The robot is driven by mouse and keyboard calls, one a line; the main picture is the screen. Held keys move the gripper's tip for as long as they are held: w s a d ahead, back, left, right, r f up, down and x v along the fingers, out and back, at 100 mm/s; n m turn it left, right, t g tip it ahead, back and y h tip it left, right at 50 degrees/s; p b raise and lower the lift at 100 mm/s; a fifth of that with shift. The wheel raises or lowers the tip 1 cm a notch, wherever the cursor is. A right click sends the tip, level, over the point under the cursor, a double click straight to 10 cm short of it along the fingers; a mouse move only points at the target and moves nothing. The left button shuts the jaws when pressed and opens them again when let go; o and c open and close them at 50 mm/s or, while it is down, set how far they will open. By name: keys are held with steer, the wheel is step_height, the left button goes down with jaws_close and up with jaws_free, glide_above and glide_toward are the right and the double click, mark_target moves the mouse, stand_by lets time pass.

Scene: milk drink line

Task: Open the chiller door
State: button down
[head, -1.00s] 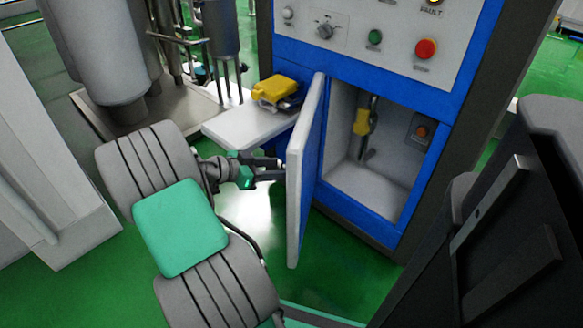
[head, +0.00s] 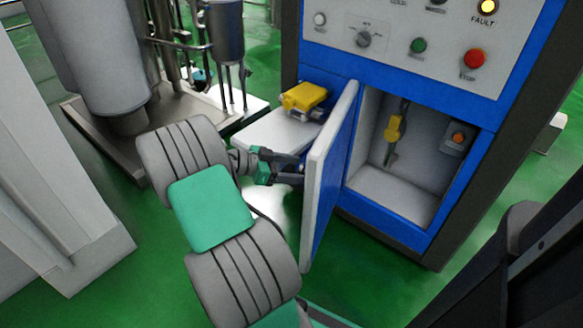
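The chiller door (head: 328,180) is a thick panel, pale on its edge and blue on its inner face. It stands well open, swung out to the left of the blue-framed compartment (head: 400,195). The compartment's grey interior shows. My gripper (head: 298,173) is at the door's outer side, to its left, with its fingers pointing at the panel. The fingertips are small and partly hidden by the door's edge, so I cannot tell whether they are apart or closed on a handle. No handle is visible from here.
Inside the compartment hang a yellow-handled tool (head: 393,130) and a box with an orange button (head: 459,138). A pale shelf (head: 270,138) with a yellow device (head: 304,98) is behind my gripper. A control panel (head: 400,45) with a lit fault lamp is above. Steel tanks (head: 100,55) stand left.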

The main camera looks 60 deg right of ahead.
steer(key=c, duration=0.8)
jaws_free()
steer(key=shift+w+d+r+t+h, duration=0.25)
steer(key=shift+w+d+t+h, duration=0.05)
steer(key=shift+w+d, duration=0.2)
steer(key=shift+c, duration=0.2)
steer(key=shift+o, duration=0.7)
steer(key=shift+s+d+f, duration=0.15)
steer(key=shift+d+f, duration=0.3)
steer(key=shift+f, duration=0.05)
steer(key=p+v, duration=0.5)
steer(key=r+p+v, duration=0.1)
steer(key=p+v, duration=0.1)
steer(key=shift+s+a+r, duration=0.1)
steer(key=shift+s, duration=0.05)
steer(key=shift+c, duration=0.8)
steer(key=shift+a+p, duration=0.35)
steer(key=shift+p, duration=0.05)
steer(key=shift+c, duration=0.4)
